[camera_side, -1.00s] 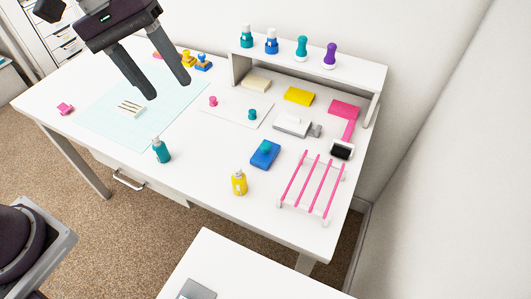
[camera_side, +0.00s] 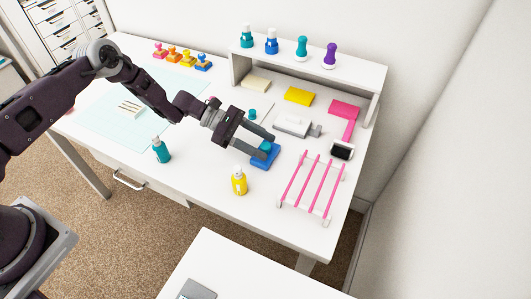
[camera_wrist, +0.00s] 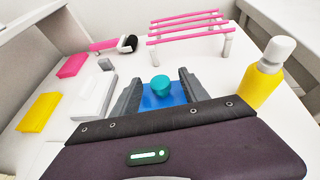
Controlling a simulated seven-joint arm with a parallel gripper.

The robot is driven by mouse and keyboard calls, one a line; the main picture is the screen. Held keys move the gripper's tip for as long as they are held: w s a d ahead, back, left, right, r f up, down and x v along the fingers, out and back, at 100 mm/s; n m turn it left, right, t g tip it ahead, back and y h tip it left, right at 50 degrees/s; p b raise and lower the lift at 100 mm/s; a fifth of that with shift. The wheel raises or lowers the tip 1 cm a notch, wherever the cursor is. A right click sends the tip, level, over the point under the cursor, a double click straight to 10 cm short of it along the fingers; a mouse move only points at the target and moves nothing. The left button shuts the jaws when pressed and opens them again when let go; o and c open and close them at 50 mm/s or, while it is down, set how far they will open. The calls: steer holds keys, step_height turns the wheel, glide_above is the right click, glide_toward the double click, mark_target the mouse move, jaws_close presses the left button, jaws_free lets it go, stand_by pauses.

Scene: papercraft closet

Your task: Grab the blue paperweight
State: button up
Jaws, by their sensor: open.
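The blue paperweight (camera_side: 263,160) appears as a blue block with a round teal knob on top, resting on the white desk. In the wrist view it also shows, with its blue base (camera_wrist: 158,101) low between the two fingers. My gripper (camera_side: 268,147) is open right over it, one finger to each side of the teal knob. In the wrist view the gripper (camera_wrist: 160,83) has the knob about centred between the fingers. I cannot tell whether the fingers touch the block. The fingers partly hide the block.
A yellow bottle (camera_side: 239,182) stands close in front of the paperweight. A rack with pink rods (camera_side: 309,187) is to its right. A teal bottle (camera_side: 161,149) stands to the left.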

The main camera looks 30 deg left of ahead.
steer(key=shift+w+d+f, duration=0.1)
steer(key=shift+d+f, duration=0.2)
steer(key=shift+d, duration=0.35)
steer(key=shift+c, duration=0.4)
jaws_close()
steer(key=shift+r, duration=0.1)
